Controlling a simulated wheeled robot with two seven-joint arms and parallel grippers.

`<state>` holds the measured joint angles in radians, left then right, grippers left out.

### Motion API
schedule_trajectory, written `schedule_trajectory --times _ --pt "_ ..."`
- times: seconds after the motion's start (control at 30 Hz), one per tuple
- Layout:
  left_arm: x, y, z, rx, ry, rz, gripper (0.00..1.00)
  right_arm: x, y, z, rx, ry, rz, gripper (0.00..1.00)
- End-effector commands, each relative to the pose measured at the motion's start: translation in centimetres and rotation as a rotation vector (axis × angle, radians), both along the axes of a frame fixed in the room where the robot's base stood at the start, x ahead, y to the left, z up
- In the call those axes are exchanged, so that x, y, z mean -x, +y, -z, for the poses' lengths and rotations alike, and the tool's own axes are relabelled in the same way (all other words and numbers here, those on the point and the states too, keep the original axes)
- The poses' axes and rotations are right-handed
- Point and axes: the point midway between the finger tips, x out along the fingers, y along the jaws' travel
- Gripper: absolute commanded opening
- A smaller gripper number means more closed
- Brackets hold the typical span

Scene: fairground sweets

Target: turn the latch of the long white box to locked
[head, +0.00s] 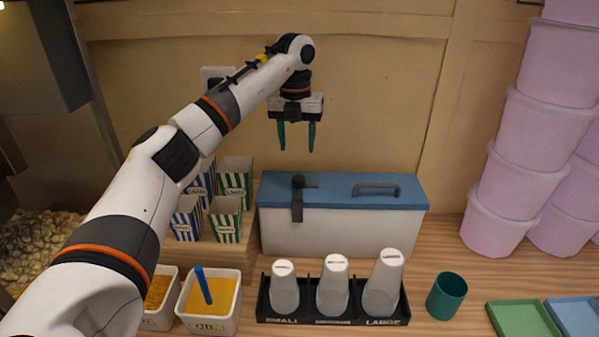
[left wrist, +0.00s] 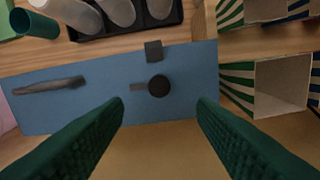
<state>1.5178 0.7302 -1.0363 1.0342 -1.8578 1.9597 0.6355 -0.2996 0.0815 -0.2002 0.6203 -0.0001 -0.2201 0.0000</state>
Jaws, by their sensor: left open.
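The long white box (head: 340,232) has a blue lid (head: 335,188) and stands at the back of the counter against the wall. Its dark latch (head: 298,182) is on the lid's left part; a round knob carries a short lever pointing right, along the lid. In the left wrist view the latch (left wrist: 158,86) shows from above, its lever pointing left. A dark hasp (head: 297,206) hangs over the front edge beside it. My left gripper (head: 296,150) points down above the latch, open and empty, apart from it. My right gripper is out of view.
A dark handle (head: 376,189) is on the lid's right part. Striped popcorn boxes (head: 227,218) stand close on the left. A rack of cups (head: 333,320) is in front, with a teal cup (head: 446,296) to its right. Stacked pink tubs (head: 500,190) stand at right.

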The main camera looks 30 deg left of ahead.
Motion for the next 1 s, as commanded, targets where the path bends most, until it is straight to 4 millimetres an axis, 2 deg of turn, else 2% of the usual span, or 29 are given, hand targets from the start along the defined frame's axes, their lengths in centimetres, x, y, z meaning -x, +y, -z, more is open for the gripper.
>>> schedule_trajectory --times 0.3,0.5,0.87,0.9,1.0 --pt "0.0 -0.2 6.2 0.001 0.003 0.003 0.52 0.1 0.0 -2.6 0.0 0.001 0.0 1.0" --pt "-0.1 -0.3 8.7 0.002 0.0 0.003 0.52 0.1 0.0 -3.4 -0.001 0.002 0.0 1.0" --pt "-0.1 -0.3 9.5 0.002 -0.002 0.004 0.52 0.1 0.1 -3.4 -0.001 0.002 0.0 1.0" --pt "-0.1 -0.3 9.5 0.002 -0.002 0.004 0.51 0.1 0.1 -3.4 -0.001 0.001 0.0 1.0" --pt "-0.1 -0.3 9.4 0.002 -0.002 0.004 0.34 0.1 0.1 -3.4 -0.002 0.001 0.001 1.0"
